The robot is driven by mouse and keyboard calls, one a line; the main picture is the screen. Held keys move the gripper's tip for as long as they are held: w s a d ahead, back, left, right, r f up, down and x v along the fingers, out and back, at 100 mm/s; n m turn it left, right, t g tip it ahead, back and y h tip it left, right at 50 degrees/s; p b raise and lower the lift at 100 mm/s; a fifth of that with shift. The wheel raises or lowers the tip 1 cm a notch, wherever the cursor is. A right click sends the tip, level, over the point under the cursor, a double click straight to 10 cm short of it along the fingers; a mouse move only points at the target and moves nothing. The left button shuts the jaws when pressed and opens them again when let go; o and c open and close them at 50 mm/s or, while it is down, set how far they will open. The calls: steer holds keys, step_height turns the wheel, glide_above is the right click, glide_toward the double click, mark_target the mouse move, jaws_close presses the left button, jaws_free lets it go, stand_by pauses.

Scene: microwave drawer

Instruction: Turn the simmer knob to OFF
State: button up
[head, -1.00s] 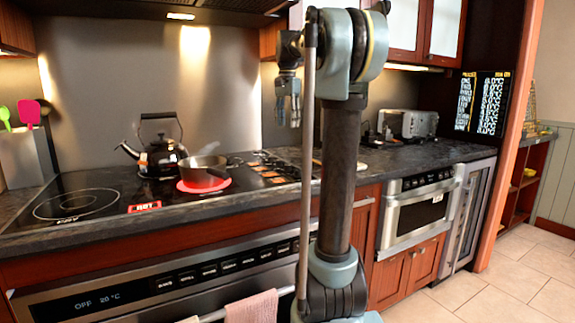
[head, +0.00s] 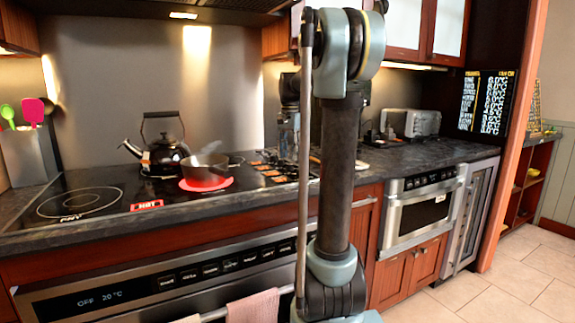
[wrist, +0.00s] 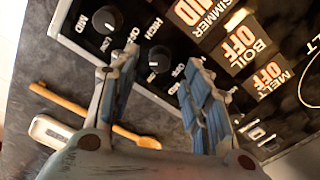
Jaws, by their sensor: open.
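In the wrist view one round black knob (wrist: 107,19) sits at the upper left, and a second black knob (wrist: 160,58) shows between my gripper's fingertips. Printed HIGH, OFF, LOW and MID marks surround the knobs. The simmer label (wrist: 193,14) reads MID; the boil and melt labels beside it read OFF. I cannot tell for certain which knob belongs to simmer. My gripper (wrist: 158,70) is open and empty over the panel; contact with the knob is not clear. In the head view my gripper (head: 288,135) hangs over the cooktop's right part, partly behind my arm.
A steaming pot (head: 204,168) stands on a glowing red burner beside a HOT sign, with a black kettle (head: 163,150) behind it. A wooden spoon (wrist: 62,99) and a white spoon rest (wrist: 48,131) lie on the counter near the knobs. A toaster (head: 412,122) stands farther right.

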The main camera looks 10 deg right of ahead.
mark_target(290, 167)
steer(key=shift+f, duration=2)
